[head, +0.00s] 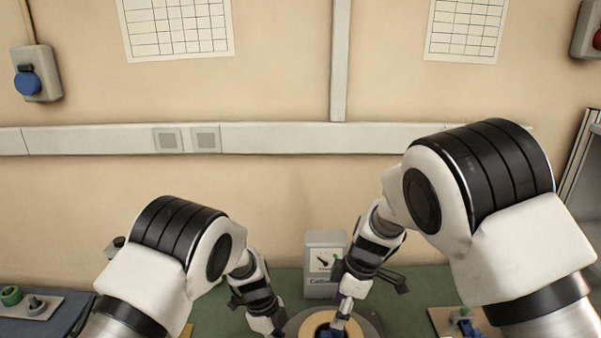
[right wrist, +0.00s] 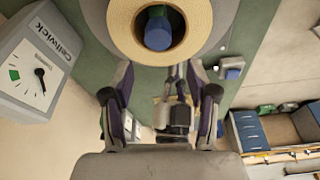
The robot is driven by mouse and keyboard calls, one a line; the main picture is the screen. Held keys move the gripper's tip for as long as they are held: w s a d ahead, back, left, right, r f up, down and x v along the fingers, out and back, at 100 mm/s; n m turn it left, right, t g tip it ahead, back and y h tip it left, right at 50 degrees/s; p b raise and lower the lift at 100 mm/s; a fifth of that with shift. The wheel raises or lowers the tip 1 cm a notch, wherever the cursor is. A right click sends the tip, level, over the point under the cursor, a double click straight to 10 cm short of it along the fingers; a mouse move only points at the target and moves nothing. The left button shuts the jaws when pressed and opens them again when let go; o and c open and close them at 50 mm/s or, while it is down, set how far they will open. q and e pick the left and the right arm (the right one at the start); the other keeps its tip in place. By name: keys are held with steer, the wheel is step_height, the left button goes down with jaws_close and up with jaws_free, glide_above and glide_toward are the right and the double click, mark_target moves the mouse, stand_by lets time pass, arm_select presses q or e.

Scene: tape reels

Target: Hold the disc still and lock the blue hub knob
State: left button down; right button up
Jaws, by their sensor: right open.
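The disc is a grey reel (right wrist: 226,22) with a pale yellow tape ring (right wrist: 125,20) on it. In the head view the tape ring (head: 307,325) is cut by the bottom edge. The blue hub knob (right wrist: 158,34) sits in the ring's centre, with a green part beside it. My right gripper (right wrist: 160,68) is open and empty, its fingers pointing toward the disc, short of the knob in the picture. What looks like my left gripper (right wrist: 178,95) shows between those fingers near the disc's rim; its jaws are too small to read. In the head view the left gripper (head: 268,325) is at the disc's left side.
A grey dial box (head: 323,262) marked Cellwick stands behind the disc, close to my right gripper. A board with blue and green fittings (head: 458,322) lies to the right. A tray with a green ring (head: 12,296) is at far left. Green mat between is clear.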

steer(key=shift+f+n, duration=0.2)
steer(key=shift+n, duration=0.5)
steer(key=shift+f, duration=2.15)
steer(key=shift+n, duration=0.3)
